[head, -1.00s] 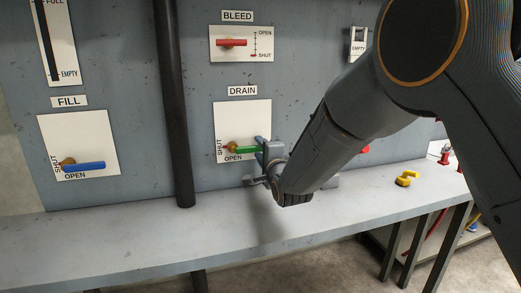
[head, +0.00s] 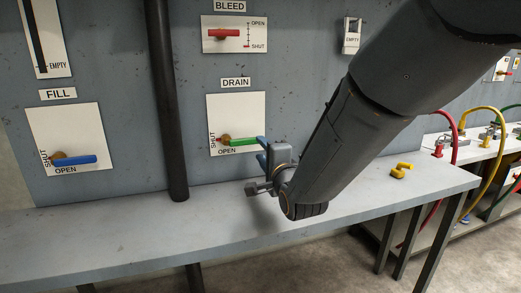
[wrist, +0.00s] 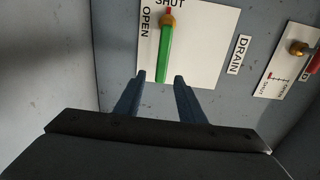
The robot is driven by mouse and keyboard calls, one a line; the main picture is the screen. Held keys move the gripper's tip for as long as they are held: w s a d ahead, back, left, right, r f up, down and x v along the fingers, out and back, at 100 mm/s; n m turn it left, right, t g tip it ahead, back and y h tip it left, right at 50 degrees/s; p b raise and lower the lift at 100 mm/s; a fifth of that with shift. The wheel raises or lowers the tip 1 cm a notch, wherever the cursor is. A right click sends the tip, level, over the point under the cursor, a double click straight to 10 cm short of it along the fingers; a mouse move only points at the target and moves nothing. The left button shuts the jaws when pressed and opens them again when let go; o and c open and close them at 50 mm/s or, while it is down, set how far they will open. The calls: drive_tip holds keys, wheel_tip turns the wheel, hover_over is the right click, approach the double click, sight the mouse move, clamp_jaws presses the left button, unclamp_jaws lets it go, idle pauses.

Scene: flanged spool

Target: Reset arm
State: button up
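My gripper (head: 262,152) is in front of the panel, just right of and near the end of the green drain handle (head: 240,142). In the wrist view, my gripper's two blue fingers (wrist: 161,76) stand apart with nothing between them. The green handle (wrist: 165,50) lies beyond the fingertips, apart from them. In the head view the handle lies near level, beside the OPEN label. My arm reaches in from the upper right and hides part of the panel.
The blue fill handle (head: 74,160) lies level at left. The red bleed handle (head: 223,34) is above the drain plate. A dark vertical pipe (head: 167,100) stands left of the drain plate. A yellow piece (head: 401,170) lies on the grey bench (head: 120,235). Hoses hang at right.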

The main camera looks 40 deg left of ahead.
idle(0.4)
drive_tip(key=w+d+f+n+h+p, duration=0.1)
drive_tip(key=w+d+f+h, duration=0.2)
drive_tip(key=d, duration=0.5)
drive_tip(key=w+d+f+h, duration=0.1)
drive_tip(key=w+d+h, duration=0.3)
drive_tip(key=d, duration=0.5)
drive_tip(key=d+f+n+g+h+p, duration=0.1)
drive_tip(key=d+f+h, duration=0.15)
drive_tip(key=d, duration=0.85)
drive_tip(key=d+f+n+g+h+p, duration=0.1)
drive_tip(key=d+f+h, duration=0.15)
drive_tip(key=d, duration=0.85)
drive_tip(key=s+d+f+n+g+h+p, duration=0.2)
drive_tip(key=s+d+g, duration=0.6)
drive_tip(key=s+d, duration=1.5)
drive_tip(key=shift+s+d+f+n+h, duration=0.25)
drive_tip(key=shift+d+n+h, duration=0.25)
drive_tip(key=shift+d+n, duration=0.4)
